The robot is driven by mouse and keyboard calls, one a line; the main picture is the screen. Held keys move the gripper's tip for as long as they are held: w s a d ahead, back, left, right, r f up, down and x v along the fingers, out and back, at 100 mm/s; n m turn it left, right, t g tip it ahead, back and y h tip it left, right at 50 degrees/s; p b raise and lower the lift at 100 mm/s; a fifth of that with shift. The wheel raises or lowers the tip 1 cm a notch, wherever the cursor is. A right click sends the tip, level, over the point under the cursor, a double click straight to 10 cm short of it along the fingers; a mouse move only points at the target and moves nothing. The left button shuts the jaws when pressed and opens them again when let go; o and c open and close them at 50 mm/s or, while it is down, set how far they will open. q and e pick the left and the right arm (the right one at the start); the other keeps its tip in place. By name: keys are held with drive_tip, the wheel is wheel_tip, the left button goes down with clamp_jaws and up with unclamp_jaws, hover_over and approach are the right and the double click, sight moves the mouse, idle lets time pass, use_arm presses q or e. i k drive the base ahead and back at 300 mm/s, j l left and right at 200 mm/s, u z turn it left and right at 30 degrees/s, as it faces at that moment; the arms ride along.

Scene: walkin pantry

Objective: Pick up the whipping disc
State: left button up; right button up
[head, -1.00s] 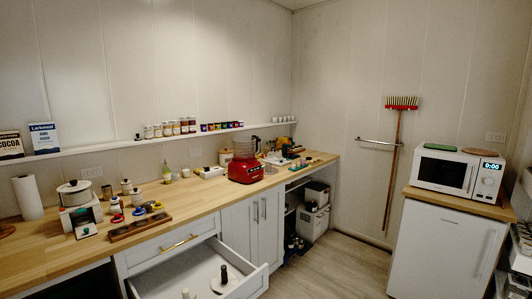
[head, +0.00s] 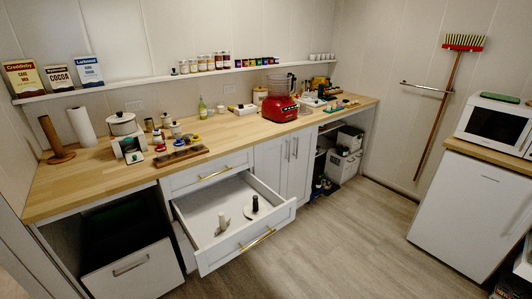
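An open white drawer (head: 207,203) under the wooden counter holds two small pieces. One is a flat pale disc (head: 261,213) with an upright black stem (head: 255,202). A red food processor (head: 280,106) with a clear bowl stands on the counter behind the drawer. Neither of my grippers is in view.
The drawer juts out over the floor. A lower white drawer or bin (head: 131,271) is at the left. Wooden floor (head: 335,235) is clear between the counter and the white fridge (head: 465,212). A microwave (head: 497,125) stands on the right.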

sight(255, 208)
drive_tip(key=i+l+u, duration=0.1)
drive_tip(key=i, duration=0.35)
drive_tip(key=i+l, duration=0.4)
drive_tip(key=i+l+u, duration=0.15)
drive_tip(key=i, duration=0.25)
drive_tip(key=l, duration=0.1)
